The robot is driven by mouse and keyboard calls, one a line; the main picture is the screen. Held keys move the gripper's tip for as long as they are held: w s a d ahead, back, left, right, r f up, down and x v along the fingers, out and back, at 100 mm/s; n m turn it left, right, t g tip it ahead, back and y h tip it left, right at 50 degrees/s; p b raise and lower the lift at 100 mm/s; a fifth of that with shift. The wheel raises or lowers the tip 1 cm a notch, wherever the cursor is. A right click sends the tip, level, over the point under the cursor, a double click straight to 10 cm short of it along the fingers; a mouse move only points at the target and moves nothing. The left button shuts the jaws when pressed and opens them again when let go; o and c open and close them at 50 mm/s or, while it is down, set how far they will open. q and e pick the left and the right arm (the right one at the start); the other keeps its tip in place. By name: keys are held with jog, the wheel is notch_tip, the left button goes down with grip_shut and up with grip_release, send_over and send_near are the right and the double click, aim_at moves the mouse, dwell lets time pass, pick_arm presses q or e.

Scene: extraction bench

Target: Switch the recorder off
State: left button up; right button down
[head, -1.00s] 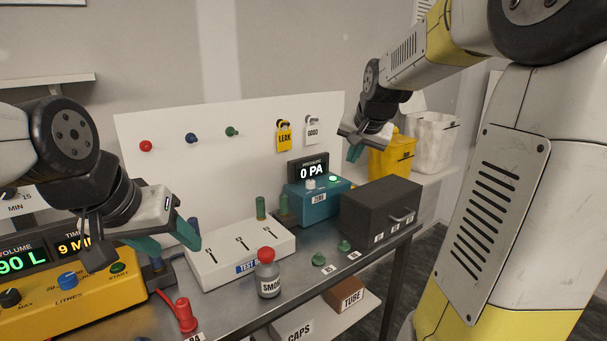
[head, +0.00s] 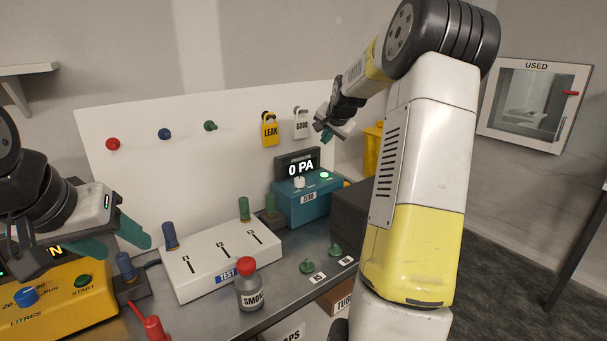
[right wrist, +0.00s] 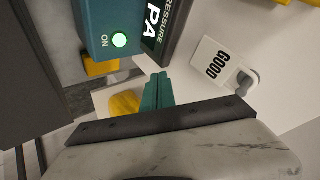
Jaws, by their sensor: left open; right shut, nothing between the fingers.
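The teal recorder (head: 301,207) stands at the back of the bench. Its display (head: 299,169) reads 0 PA and its green ON button (head: 324,175) glows. In the right wrist view the lit ON button (right wrist: 120,40) shows near the top left, beside the display (right wrist: 160,22). My right gripper (head: 324,130) is above and behind the recorder, apart from it; its teal fingers (right wrist: 157,90) are closed together and empty. My left gripper (head: 118,243) is at the left, over the yellow volume box, open with nothing in it.
A white test block (head: 212,262), a smoke bottle (head: 250,290) and green caps (head: 336,251) are on the bench. LEAK (head: 269,130) and GOOD (head: 301,124) tags hang on the white board behind. A dark drawer box (head: 350,213) stands right of the recorder, partly hidden by my arm.

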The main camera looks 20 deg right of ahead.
aim_at(325, 175)
jog(key=shift+f, duration=0.1)
jog(key=shift+f, duration=4.3)
jog(key=shift+f, duration=0.1)
jog(key=shift+f, duration=0.35)
jog(key=shift+f, duration=0.4)
jog(key=shift+r, duration=0.9)
jog(key=shift+r, duration=0.1)
